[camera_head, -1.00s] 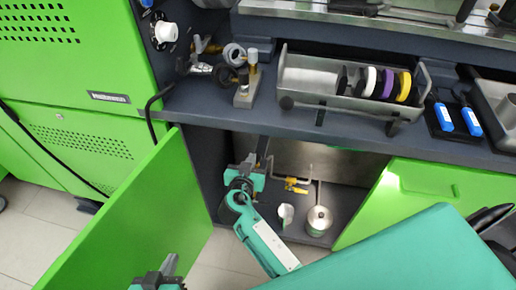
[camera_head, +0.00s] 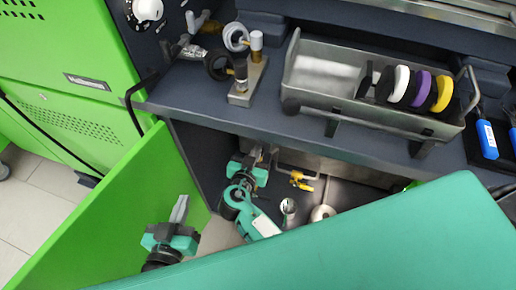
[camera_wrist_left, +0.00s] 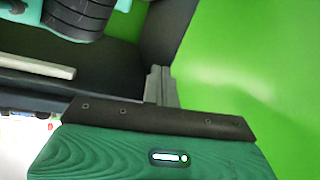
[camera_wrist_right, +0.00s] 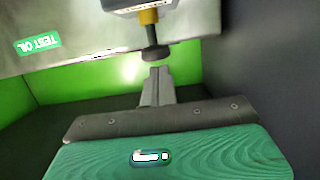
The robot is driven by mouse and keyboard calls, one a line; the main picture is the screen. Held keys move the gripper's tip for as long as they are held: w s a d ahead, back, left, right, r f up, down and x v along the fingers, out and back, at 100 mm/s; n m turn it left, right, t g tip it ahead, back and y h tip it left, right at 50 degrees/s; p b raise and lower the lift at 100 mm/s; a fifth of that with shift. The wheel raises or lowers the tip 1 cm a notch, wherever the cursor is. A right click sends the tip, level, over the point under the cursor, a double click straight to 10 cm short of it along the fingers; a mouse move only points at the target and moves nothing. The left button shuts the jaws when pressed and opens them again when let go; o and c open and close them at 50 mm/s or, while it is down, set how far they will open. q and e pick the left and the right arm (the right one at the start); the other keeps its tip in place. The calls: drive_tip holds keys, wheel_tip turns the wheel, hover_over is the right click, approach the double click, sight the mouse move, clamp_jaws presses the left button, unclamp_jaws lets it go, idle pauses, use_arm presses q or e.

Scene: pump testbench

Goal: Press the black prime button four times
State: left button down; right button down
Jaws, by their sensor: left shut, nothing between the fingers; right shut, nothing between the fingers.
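The black prime button (camera_wrist_right: 156,53) shows in the right wrist view, a dark round head on a stem below a yellow collar (camera_wrist_right: 148,17). My right gripper (camera_wrist_right: 158,72) is shut and empty, its fingertips just short of the button in that view; I cannot tell whether they touch. In the head view my right gripper (camera_head: 257,153) is inside the open cabinet under the bench, and the button is not discernible. My left gripper (camera_head: 180,202) is shut and empty beside the open green door. Its fingertips also show in the left wrist view (camera_wrist_left: 158,75).
The open green door (camera_head: 110,225) stands left of the cabinet. Inside are a yellow valve (camera_head: 300,180) and metal cans, partly hidden by my arm. On the bench are a fitting stand (camera_head: 247,85) and a metal tray (camera_head: 335,104) with coloured discs.

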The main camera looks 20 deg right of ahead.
use_arm(q)
drive_tip(key=shift+w+r+t, duration=0.3)
drive_tip(key=shift+r, duration=0.05)
use_arm(e)
drive_tip(key=shift+f, duration=0.15)
